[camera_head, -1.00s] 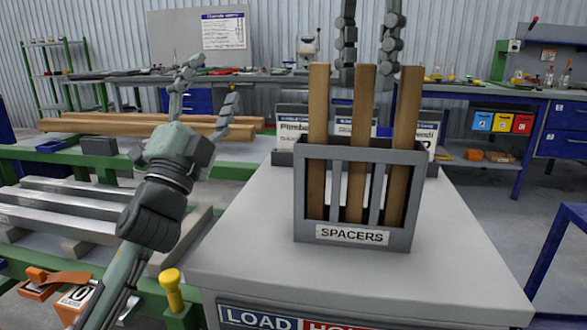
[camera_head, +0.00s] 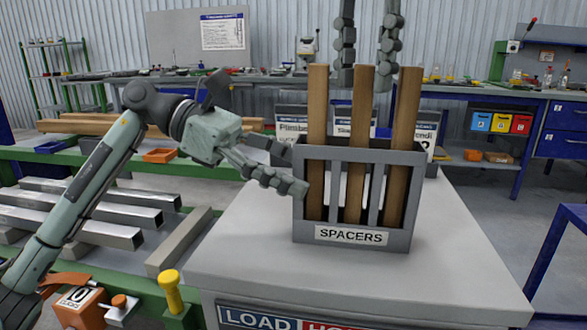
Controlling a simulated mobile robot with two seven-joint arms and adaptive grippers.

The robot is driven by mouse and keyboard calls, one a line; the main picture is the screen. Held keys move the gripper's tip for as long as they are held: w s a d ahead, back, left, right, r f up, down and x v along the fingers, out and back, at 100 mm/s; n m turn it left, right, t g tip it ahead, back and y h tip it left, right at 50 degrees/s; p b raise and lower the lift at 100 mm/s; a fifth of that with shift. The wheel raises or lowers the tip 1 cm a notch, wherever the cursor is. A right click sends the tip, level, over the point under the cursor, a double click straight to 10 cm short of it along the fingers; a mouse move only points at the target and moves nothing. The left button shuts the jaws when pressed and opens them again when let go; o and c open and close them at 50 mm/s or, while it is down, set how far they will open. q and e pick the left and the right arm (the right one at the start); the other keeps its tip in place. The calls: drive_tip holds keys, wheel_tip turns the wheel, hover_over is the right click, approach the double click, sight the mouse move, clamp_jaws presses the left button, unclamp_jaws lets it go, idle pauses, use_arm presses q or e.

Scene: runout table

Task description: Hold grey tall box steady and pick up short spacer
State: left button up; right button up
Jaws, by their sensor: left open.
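The grey tall box (camera_head: 298,232), labelled SPACERS, stands upright on the light grey table top. Three wooden spacers stand in it: left (camera_head: 318,105), middle (camera_head: 360,105) and right (camera_head: 406,110). Their tops look nearly level, so I cannot tell which is the short one. My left gripper (camera_head: 292,168) is open at the box's left side. One finger overlaps the front left edge; contact is unclear. My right gripper (camera_head: 368,78) points down from above, its fingers apart on either side of the middle spacer's top. It looks open and empty; its depth is unclear.
The table (camera_head: 460,270) is clear in front and to the right of the box. Metal bars (camera_head: 110,215) lie on the green rack at left. A yellow knob (camera_head: 168,282) stands near the table's left front corner.

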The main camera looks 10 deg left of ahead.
use_arm(q)
drive_tip(key=x, duration=0.7)
drive_tip(key=shift+d+f, duration=0.25)
drive_tip(key=c, duration=1.4)
use_arm(e)
drive_tip(key=shift+c, duration=0.3)
drive_tip(key=s+r+n+t, duration=0.3)
drive_tip(key=r+n+t, duration=0.1)
drive_tip(key=r+n, duration=0.25)
hover_over(362, 100)
drive_tip(key=shift+n+t, duration=0.4)
drive_tip(key=shift+n, duration=0.05)
drive_tip(key=f, duration=0.5)
drive_tip(key=shift+w+d+f, duration=0.15)
drive_tip(key=shift+w+d, duration=0.05)
drive_tip(key=shift+d, duration=0.05)
drive_tip(key=shift+a+x, duration=0.2)
drive_tip(key=shift+x, duration=2.9)
